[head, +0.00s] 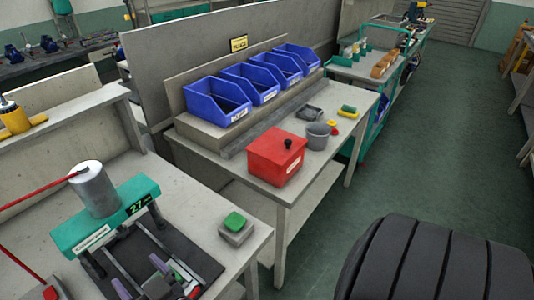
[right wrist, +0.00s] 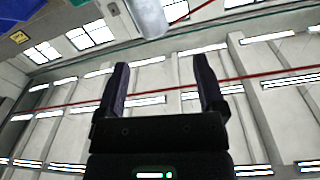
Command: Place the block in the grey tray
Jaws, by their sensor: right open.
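A small dark grey tray (head: 311,113) lies on the middle table, in front of the blue bins. A small yellow block-like piece with green ends (head: 348,111) lies to the right of it, outside the tray; I cannot tell for sure that it is the block. My right gripper (head: 140,276) is at the lower left of the head view, over the nearer bench and well away from the tray. In the right wrist view its two dark fingers (right wrist: 159,85) are spread, with nothing between them. My left gripper is not in view.
A red box with a black knob (head: 275,157) and a grey bucket (head: 318,136) stand at the table's front. Blue bins (head: 218,100) line the back. A teal fixture with a grey cylinder (head: 94,188) and a green-topped grey box (head: 236,228) stand on the nearer bench.

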